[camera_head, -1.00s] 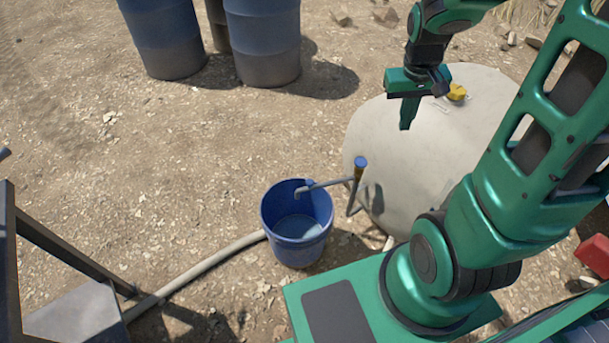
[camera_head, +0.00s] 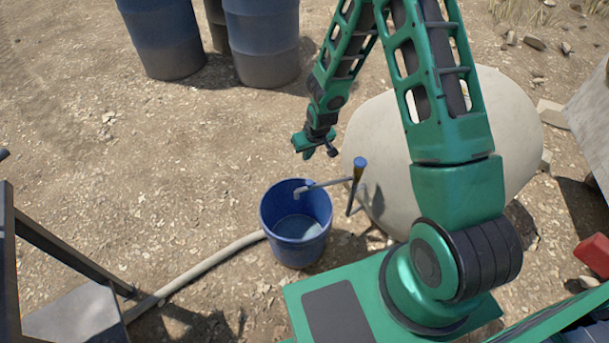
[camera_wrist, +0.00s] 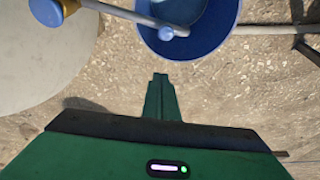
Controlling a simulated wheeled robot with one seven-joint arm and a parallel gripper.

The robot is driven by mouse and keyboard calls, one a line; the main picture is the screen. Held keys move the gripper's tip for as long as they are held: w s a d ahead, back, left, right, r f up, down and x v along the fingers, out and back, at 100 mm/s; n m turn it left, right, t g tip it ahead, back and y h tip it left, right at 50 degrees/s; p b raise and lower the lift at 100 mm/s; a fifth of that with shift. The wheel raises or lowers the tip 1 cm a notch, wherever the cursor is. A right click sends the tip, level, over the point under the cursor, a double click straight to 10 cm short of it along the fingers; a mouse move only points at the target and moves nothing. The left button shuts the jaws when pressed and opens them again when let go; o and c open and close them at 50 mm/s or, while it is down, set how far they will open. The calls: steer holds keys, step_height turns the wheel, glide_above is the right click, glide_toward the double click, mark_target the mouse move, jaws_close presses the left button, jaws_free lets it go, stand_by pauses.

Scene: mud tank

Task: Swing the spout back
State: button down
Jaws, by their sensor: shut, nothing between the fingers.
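The grey spout (camera_head: 325,184) runs from a post with a blue cap (camera_head: 360,163) beside the pale tank, and its end with a small blue knob hangs over the blue bucket (camera_head: 265,218). The bucket holds some water. In the wrist view the spout (camera_wrist: 130,16) crosses the top, its blue knob over the bucket (camera_wrist: 226,24), and the post's blue cap (camera_wrist: 46,11) is at top left. My gripper (camera_head: 307,154) is above and behind the spout, apart from it. In the wrist view my gripper (camera_wrist: 160,78) is shut and empty, its fingertips below the bucket's rim.
The pale round tank (camera_head: 375,130) stands right of the bucket, partly behind my arm. Blue barrels (camera_head: 262,40) stand at the back left. A hose (camera_head: 200,268) runs along the ground left of the bucket. Open gravel lies at the left.

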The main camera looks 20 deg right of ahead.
steer(key=shift+a+f, duration=0.15)
step_height(320, 180, down, 10)
steer(key=shift+s, duration=0.2)
stand_by(0.9)
